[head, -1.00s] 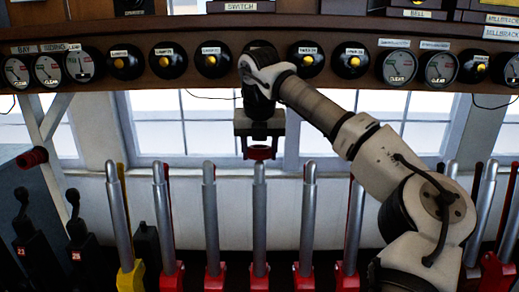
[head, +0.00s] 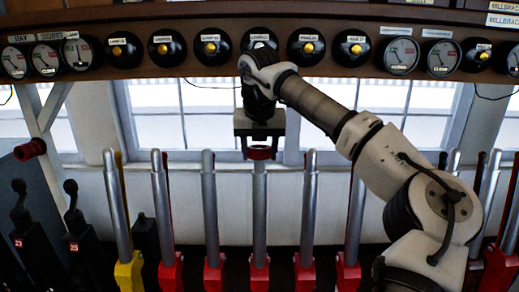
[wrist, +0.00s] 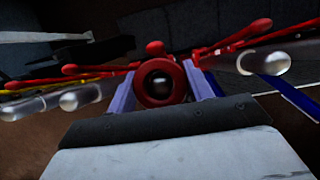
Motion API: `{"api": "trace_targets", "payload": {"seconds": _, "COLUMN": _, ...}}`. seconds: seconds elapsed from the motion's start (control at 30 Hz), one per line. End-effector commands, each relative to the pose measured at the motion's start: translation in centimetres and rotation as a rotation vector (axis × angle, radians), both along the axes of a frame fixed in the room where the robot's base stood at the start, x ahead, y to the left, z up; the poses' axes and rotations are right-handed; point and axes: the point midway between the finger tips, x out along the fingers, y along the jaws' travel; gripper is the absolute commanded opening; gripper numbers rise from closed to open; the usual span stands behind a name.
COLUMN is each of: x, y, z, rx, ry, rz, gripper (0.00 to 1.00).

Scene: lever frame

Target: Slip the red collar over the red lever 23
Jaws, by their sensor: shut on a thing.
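The red collar (head: 260,153) is a short ring held below my gripper (head: 260,146). In the wrist view the collar (wrist: 143,92) sits between two pale purple fingers, which are shut on it. A grey steel lever with a red base (head: 259,215) stands upright straight below it in the head view. The lever's top meets the collar and is hidden there. How far the lever is inside the collar I cannot tell. This lever's number is not readable.
Similar red-based levers stand close on the left (head: 211,215) and right (head: 308,215). A yellow-based lever (head: 119,215) is farther left. Black handles with small number plates (head: 18,243) are at far left. A shelf of round instruments (head: 210,47) runs above my gripper.

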Motion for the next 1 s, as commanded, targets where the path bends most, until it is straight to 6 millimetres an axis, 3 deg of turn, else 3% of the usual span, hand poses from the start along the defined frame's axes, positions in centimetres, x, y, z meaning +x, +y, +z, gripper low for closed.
{"api": "trace_targets", "payload": {"seconds": 0.6, "x": -0.3, "y": 0.0, "z": -1.9, "rx": 0.000, "ry": 0.000, "rz": -0.001, "gripper": 0.31}}
{"api": "trace_targets", "payload": {"seconds": 0.93, "x": -0.4, "y": 0.0, "z": -2.0, "rx": 0.000, "ry": 0.000, "rz": 0.000, "gripper": 0.31}}
{"api": "trace_targets", "payload": {"seconds": 0.97, "x": -0.4, "y": 0.0, "z": -2.0, "rx": 0.000, "ry": 0.000, "rz": 0.000, "gripper": 0.52}}
{"api": "trace_targets", "payload": {"seconds": 1.0, "x": -0.4, "y": 0.0, "z": -2.0, "rx": 0.000, "ry": 0.000, "rz": 0.000, "gripper": 0.58}}
